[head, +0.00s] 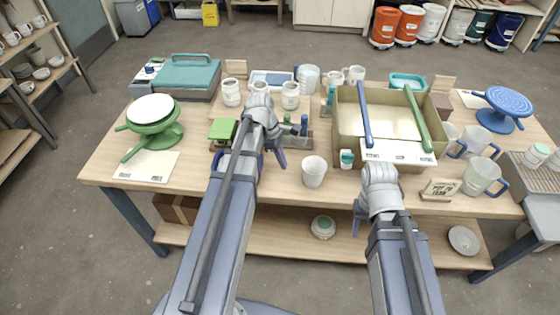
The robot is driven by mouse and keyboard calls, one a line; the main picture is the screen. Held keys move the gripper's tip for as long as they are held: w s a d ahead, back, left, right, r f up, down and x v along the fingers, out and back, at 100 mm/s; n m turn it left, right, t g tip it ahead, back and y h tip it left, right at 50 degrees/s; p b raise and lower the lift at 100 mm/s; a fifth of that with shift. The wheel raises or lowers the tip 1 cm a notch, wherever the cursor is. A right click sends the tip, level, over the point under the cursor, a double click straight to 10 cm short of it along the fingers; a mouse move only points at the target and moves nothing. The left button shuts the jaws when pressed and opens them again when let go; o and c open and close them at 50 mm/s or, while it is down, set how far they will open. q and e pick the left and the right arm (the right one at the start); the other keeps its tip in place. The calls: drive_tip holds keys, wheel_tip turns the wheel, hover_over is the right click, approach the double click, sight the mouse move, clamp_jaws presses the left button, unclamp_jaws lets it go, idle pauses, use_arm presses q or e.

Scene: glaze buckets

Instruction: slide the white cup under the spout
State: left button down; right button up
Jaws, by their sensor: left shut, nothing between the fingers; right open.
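A plain white cup (314,172) stands upright near the front edge of the wooden table, at the middle. I cannot make out a spout for certain. My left gripper (280,158) is shut and empty, a little left of the cup and apart from it; my arm partly hides it. My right gripper (358,216) is open, right of and nearer than the cup, by the table's front edge; my wrist hides much of it.
A tan box (345,122) with a blue bar and a green bar stands behind right. A small teal-lidded jar (347,159) stands right of the cup. Clear mugs (480,176) stand at right, a green turntable (154,118) at left. The table's front left is mostly clear.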

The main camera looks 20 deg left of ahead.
use_arm(q)
drive_tip(key=b+x, duration=0.3)
drive_tip(key=x, duration=0.1)
drive_tip(key=shift+f, duration=0.25)
drive_tip(key=d, duration=0.3)
drive_tip(key=shift+w+r, duration=0.25)
drive_tip(key=shift+r, duration=0.05)
drive_tip(key=shift+d, duration=0.45)
drive_tip(key=d, duration=0.3)
drive_tip(key=w+d, duration=0.1)
drive_tip(key=d, duration=0.5)
drive_tip(key=shift+w+d, duration=0.25)
drive_tip(key=shift+d, duration=0.05)
